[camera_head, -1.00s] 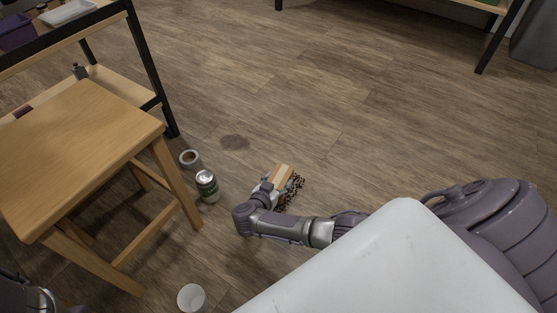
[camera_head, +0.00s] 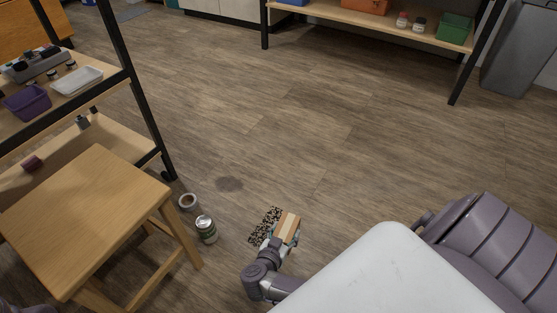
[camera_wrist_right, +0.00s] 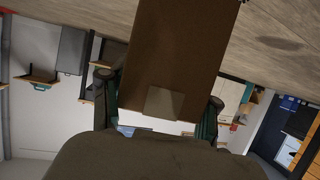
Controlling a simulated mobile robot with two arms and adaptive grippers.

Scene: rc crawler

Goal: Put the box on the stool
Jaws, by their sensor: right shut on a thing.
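The brown box (camera_head: 287,228) is in my right gripper (camera_head: 284,239), right of the stool in the head view. The right gripper is shut on it and its hand partly hides the near end. In the right wrist view the box (camera_wrist_right: 178,45) fills the upper middle, between the two fingers (camera_wrist_right: 160,100). It appears raised off the floor, but its height is hard to tell. The wooden stool (camera_head: 85,215) stands at the left with a bare, flat seat. My left gripper is not in view.
A can (camera_head: 206,229) and a roll-like ring (camera_head: 188,202) stand on the floor by the stool's right legs. A shelf unit (camera_head: 130,92) stands behind the stool.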

